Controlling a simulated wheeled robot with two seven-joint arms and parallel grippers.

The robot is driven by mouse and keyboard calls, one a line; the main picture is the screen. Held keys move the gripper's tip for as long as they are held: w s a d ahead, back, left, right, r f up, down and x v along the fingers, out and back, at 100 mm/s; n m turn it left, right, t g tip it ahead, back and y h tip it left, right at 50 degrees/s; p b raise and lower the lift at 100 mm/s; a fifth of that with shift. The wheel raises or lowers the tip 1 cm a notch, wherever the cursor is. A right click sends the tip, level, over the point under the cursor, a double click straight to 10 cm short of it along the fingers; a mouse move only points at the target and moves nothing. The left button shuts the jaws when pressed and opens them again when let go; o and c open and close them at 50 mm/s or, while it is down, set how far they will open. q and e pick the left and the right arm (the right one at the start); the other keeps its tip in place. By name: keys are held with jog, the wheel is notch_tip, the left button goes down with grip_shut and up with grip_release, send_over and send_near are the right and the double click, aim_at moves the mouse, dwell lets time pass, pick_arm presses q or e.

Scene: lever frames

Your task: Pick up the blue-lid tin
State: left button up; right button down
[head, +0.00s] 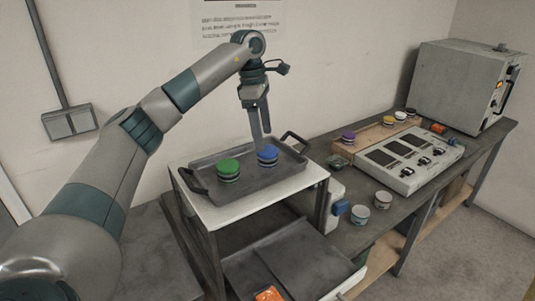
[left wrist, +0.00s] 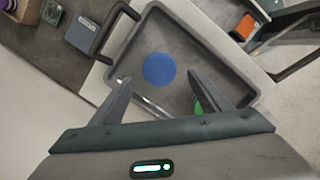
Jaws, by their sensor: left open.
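The blue-lid tin (head: 268,155) stands upright on the grey tray, to the right of the green-lid tin (head: 228,168). My left gripper (head: 262,135) is open and points down just above and behind the blue-lid tin. In the left wrist view the blue lid (left wrist: 159,69) lies ahead of the two spread fingers (left wrist: 158,90), with nothing between them. The green lid (left wrist: 198,107) is partly hidden behind one finger there. My right gripper is not in view.
The grey tray (head: 250,184) has raised handles and sits on a white-topped cart (head: 312,176). A bench at right holds a control panel (head: 408,160), a wooden riser with several lidded tins, two open tins (head: 383,200) and a grey oven-like box (head: 458,85).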

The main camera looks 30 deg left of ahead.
aim_at(267, 150)
pick_arm(q)
jog(key=shift+w+d+f, duration=0.1)
jog(key=shift+d+f, duration=0.05)
jog(key=shift+f, duration=0.7)
jog(key=shift+d+f+p, duration=0.15)
jog(key=shift+f+p, duration=0.35)
jog(key=shift+p, duration=0.15)
jog(key=f, duration=0.1)
jog(key=f+p, duration=0.1)
jog(key=f, duration=0.1)
jog(key=shift+w+d+p, duration=0.15)
jog(key=shift+d+p, duration=0.1)
jog(key=shift+p, duration=0.15)
jog(key=shift+d+f, duration=0.1)
jog(key=shift+f, duration=0.45)
jog(key=c, duration=1.2)
